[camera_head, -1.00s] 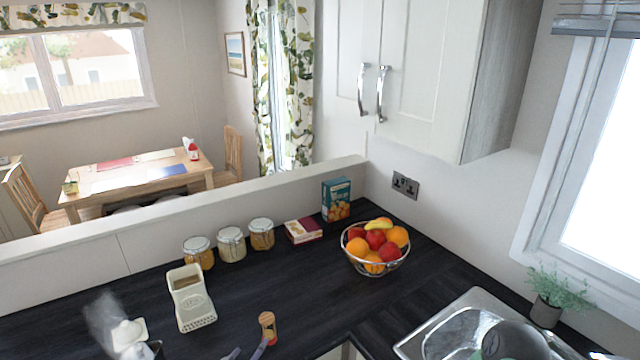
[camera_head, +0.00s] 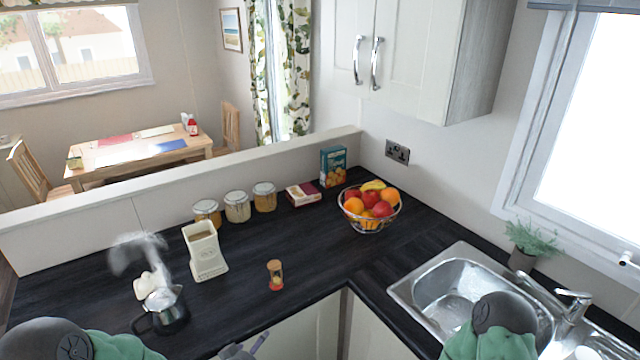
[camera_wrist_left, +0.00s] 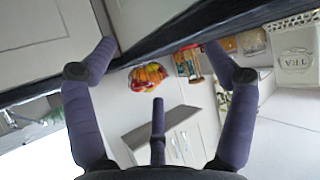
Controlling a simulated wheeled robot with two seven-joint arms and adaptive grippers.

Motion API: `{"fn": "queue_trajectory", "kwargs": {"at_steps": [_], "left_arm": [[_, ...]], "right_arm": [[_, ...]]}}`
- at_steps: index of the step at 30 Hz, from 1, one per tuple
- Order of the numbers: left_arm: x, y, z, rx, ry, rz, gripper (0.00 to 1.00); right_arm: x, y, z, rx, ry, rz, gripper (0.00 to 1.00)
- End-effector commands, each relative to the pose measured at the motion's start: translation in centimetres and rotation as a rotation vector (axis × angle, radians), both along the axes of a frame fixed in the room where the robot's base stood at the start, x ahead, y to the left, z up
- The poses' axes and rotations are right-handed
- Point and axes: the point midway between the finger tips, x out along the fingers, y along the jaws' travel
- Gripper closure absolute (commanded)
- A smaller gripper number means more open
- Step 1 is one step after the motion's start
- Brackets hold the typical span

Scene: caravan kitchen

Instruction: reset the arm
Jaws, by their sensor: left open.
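My left gripper (camera_head: 243,349) shows at the bottom edge of the head view, in front of the counter, with only its purple-grey fingertips in sight. In the left wrist view my left gripper (camera_wrist_left: 160,60) has its fingers spread wide with nothing between them. A small wooden hourglass (camera_head: 275,275) stands upright on the dark counter, beyond the left gripper and apart from it. Green parts of my arms show at the bottom left and bottom right of the head view. My right gripper is not in sight.
The dark counter (camera_head: 320,248) holds a cream canister (camera_head: 204,252), a steaming metal pot (camera_head: 162,312), several glass jars (camera_head: 237,207), boxes (camera_head: 333,167) and a fruit bowl (camera_head: 371,211). Cabinet fronts (camera_head: 300,330) drop below the counter's edge.

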Motion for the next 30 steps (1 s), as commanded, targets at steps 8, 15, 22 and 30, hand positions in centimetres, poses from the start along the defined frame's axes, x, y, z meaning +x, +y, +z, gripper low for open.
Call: {"fn": "queue_trajectory", "kwargs": {"at_steps": [8,15,22,30], "left_arm": [[-3.7,-1.6,-6.9,-0.075,0.252,0.011,0.15],[-9.9,-3.7,-14.0,-0.155,0.564,0.040,0.15],[-16.7,-5.7,-18.9,-0.214,0.842,0.077,0.15],[-20.9,-6.8,-20.9,-0.241,0.999,0.102,0.15]], "right_arm": [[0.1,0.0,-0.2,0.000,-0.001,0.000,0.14],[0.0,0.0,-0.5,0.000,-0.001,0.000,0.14],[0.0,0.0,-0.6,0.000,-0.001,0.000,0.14],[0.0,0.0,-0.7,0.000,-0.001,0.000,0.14]]}}
